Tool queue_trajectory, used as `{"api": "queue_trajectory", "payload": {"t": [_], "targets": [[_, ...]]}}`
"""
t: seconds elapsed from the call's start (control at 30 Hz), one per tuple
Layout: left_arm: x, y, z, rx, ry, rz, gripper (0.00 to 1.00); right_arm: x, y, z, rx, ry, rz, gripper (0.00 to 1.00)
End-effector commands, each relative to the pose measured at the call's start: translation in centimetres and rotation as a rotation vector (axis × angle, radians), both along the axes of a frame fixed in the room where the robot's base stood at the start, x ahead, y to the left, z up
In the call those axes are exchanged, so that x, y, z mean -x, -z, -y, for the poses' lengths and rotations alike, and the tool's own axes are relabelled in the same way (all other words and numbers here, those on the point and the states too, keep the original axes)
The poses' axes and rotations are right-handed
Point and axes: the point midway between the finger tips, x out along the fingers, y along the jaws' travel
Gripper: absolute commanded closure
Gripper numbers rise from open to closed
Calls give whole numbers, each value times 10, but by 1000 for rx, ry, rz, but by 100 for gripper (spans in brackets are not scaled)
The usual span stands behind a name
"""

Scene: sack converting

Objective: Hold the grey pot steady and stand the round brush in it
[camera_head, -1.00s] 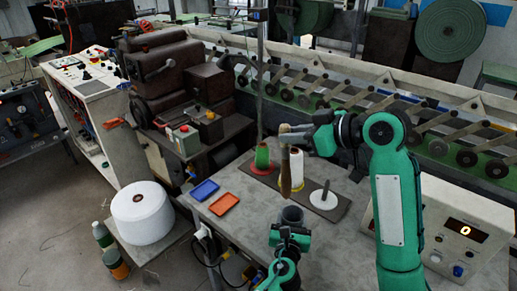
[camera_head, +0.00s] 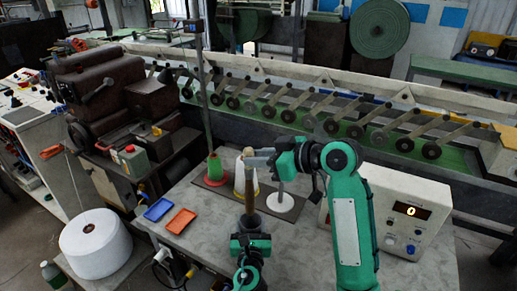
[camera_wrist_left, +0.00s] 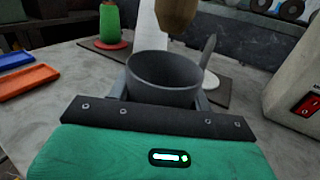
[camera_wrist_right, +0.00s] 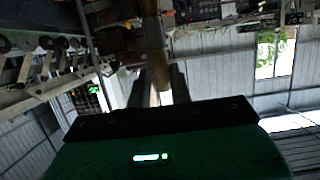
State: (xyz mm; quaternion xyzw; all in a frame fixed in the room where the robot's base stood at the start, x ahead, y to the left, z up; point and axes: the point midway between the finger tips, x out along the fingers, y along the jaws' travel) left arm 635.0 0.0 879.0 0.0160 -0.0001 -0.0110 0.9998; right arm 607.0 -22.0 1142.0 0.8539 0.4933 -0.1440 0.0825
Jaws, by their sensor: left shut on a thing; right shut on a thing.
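The grey pot (camera_head: 251,223) stands on the table. My left gripper (camera_head: 250,238) is shut on it from the near side, and its open mouth shows in the left wrist view (camera_wrist_left: 165,88). My right gripper (camera_head: 268,157) is shut on the round brush (camera_head: 249,190) near its upper end and holds it roughly upright over the pot. The brush's brown lower end (camera_wrist_left: 177,14) shows above the pot's far rim in the left wrist view, and it looks clear of the mouth. The right wrist view shows the brush (camera_wrist_right: 155,45) between the fingers.
Behind the pot, a dark mat (camera_head: 263,203) carries a green cone (camera_head: 215,168), a white cone (camera_head: 239,178) and a white disc with a spindle (camera_head: 280,203). A blue tray (camera_head: 158,209) and an orange tray (camera_head: 181,221) lie left. A control box (camera_head: 400,212) stands right.

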Motion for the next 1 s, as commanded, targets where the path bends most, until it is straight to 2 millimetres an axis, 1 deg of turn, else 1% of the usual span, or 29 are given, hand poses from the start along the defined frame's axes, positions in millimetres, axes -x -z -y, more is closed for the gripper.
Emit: {"api": "queue_trajectory", "payload": {"t": [0.4,1.0], "targets": [[0,0,0,0,0,0,72,0,35,0,2,0,-1,100],[0,0,0,0,0,0,72,0,79,0,0,0,1,100]]}}
